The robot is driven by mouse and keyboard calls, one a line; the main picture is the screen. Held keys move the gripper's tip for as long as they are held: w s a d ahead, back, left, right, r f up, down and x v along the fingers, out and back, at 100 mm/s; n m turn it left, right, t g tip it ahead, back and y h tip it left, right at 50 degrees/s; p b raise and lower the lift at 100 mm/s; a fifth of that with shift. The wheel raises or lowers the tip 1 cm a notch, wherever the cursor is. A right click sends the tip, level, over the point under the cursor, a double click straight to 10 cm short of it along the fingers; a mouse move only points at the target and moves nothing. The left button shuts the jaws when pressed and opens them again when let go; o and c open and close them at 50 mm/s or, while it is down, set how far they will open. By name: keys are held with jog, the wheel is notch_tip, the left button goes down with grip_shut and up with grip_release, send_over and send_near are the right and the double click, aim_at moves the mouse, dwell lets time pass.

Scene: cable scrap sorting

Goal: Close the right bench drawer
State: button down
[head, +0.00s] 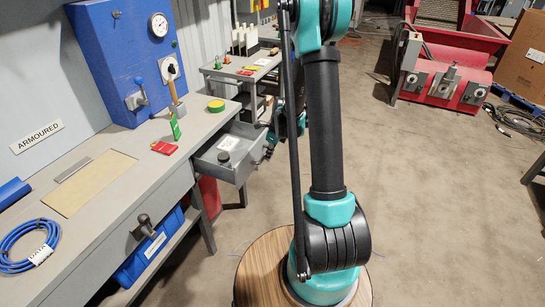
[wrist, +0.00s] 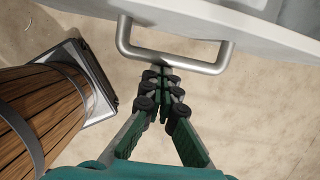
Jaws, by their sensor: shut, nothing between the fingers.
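The right bench drawer (head: 209,166) is a grey box that stands open, pulled out from under the bench top in the head view. A small dark round item and a white label lie inside it. In the wrist view its metal bar handle (wrist: 175,61) crosses the top, on the pale drawer front (wrist: 205,17). My gripper (wrist: 163,73) is shut and empty, with its fingertips at the handle bar. I cannot tell whether they touch it. In the head view my arm hides part of the gripper by the drawer front.
The grey bench (head: 118,175) carries a blue panel (head: 125,50) with a gauge, a blue cable coil (head: 28,243) and a green-yellow tape roll (head: 216,105). A blue bin (head: 150,247) sits below. Red machinery (head: 447,85) stands at the back right.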

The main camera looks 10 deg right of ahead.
send_over(233, 156)
jog(key=shift+s, duration=0.1)
dwell(0.5)
